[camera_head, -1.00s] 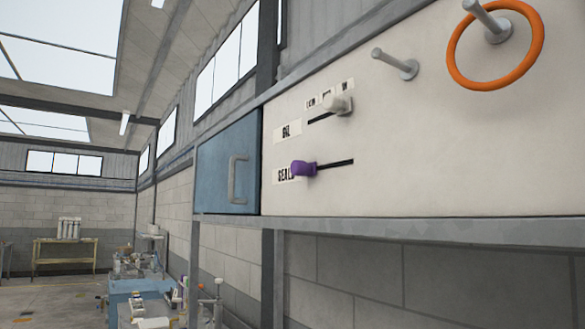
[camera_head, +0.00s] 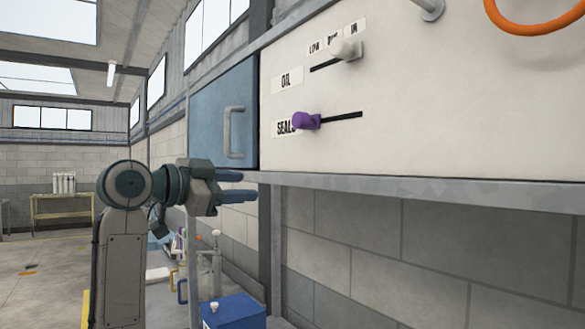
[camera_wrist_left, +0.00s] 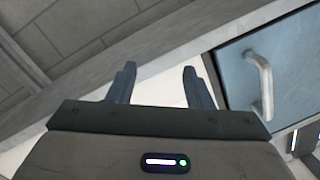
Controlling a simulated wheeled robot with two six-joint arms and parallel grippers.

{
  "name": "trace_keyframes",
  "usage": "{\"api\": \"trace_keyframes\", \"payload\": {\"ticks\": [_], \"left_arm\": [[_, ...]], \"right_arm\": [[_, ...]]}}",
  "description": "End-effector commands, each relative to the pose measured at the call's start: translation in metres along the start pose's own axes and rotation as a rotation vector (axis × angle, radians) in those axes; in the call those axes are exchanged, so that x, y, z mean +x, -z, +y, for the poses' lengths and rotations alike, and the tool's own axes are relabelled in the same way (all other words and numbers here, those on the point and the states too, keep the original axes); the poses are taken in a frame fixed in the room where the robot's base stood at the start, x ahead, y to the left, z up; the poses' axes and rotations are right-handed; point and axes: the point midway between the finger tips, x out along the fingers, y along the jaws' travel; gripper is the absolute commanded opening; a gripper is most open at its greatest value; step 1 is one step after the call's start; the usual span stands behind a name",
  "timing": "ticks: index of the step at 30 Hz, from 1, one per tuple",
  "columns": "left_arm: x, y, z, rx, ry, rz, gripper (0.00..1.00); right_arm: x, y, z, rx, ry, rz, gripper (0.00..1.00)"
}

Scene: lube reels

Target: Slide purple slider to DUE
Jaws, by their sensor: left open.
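The purple slider (camera_head: 306,121) sits at the left end of its dark horizontal slot (camera_head: 345,116) on the white panel, beside the SEALS label (camera_head: 285,127). Above it, a white slider (camera_head: 346,49) stands at the right part of the OIL slot. Column labels (camera_head: 332,38) run above that slot; the left one reads LOW, the middle one is partly hidden by the white slider's knob. My left gripper (camera_head: 240,188) is open and empty, below and left of the purple slider, apart from it. Its two fingers show in the left wrist view (camera_wrist_left: 158,85). My right gripper is not in view.
A blue cabinet door (camera_head: 225,110) with a grey handle (camera_head: 234,132) is left of the panel. A grey ledge (camera_head: 420,189) runs under the panel. A peg (camera_head: 430,8) and an orange ring (camera_head: 540,25) are at upper right. A blue box (camera_head: 232,312) stands low.

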Motion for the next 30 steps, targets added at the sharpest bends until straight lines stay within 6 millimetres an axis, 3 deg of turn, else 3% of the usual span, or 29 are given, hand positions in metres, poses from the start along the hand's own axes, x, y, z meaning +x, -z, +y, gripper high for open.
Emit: {"api": "trace_keyframes", "payload": {"ticks": [1,3,6,9,14,30], "left_arm": [[-0.021,0.045,0.006,0.094,-0.011,0.038,0.46],[-0.044,0.086,0.018,0.2,-0.027,0.071,0.46],[-0.069,0.125,0.033,0.312,-0.042,0.1,0.46],[-0.083,0.144,0.042,0.376,-0.051,0.113,0.46],[-0.079,0.153,0.046,0.4,-0.058,0.118,0.46],[0.009,0.162,0.052,0.395,-0.057,0.118,0.46]], "right_arm": [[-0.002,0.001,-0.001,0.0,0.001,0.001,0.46],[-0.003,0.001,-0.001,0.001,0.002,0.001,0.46],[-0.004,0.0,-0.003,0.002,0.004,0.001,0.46],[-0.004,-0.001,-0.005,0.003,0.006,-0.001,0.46],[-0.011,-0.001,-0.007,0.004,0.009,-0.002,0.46],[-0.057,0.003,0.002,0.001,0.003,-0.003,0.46]]}}
